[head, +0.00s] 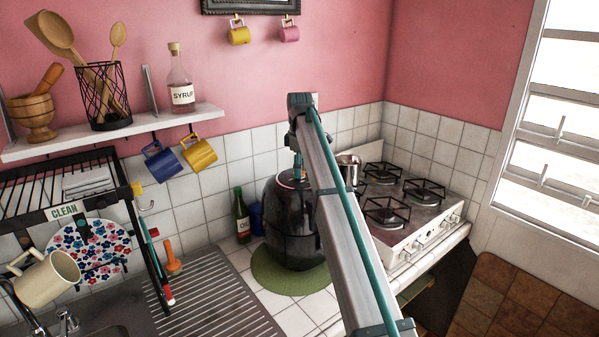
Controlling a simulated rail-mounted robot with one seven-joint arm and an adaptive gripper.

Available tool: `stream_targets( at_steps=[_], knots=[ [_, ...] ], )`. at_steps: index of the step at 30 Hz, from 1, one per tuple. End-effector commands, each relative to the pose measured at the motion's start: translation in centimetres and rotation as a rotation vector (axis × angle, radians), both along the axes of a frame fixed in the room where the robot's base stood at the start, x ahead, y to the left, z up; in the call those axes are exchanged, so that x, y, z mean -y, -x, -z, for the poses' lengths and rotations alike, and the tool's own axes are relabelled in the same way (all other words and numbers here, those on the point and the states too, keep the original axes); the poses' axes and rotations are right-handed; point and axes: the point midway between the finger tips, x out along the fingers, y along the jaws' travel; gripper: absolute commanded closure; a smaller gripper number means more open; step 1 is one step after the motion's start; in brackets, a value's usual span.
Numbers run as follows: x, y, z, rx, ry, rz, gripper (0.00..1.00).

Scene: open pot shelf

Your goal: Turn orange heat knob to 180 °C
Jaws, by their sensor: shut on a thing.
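A black air fryer (290,227) stands on a round green mat (272,279) on the tiled counter. My gripper (298,168) points down at the top of the fryer, shut on the orange heat knob (300,174), of which only a small bit of orange shows. The fingers are small here and partly hidden by my arm, which crosses in front of the fryer's right side. The temperature marks and the knob's pointer cannot be read from this view.
A green oil bottle (241,216) and a blue item (257,218) stand left of the fryer. A metal pot (349,168) and the gas stove (412,205) are to its right. A wall shelf (115,133) and dish rack (62,190) are at left.

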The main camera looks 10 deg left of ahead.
Motion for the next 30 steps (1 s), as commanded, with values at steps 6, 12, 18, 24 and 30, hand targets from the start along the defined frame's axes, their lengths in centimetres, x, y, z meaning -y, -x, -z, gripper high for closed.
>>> stream_targets(
  at_steps=[6,12,18,24,30],
  knots=[
    [0.02,-0.03,0.10,0.001,0.000,0.204,0.97],
    [0.03,-0.01,0.07,0.001,0.000,0.394,0.97],
    [0.03,0.00,0.05,0.000,0.000,0.584,0.97],
    [0.03,0.01,0.05,0.000,0.001,0.774,0.97],
    [0.03,0.02,0.06,0.000,0.001,0.964,0.97]
  ],
)
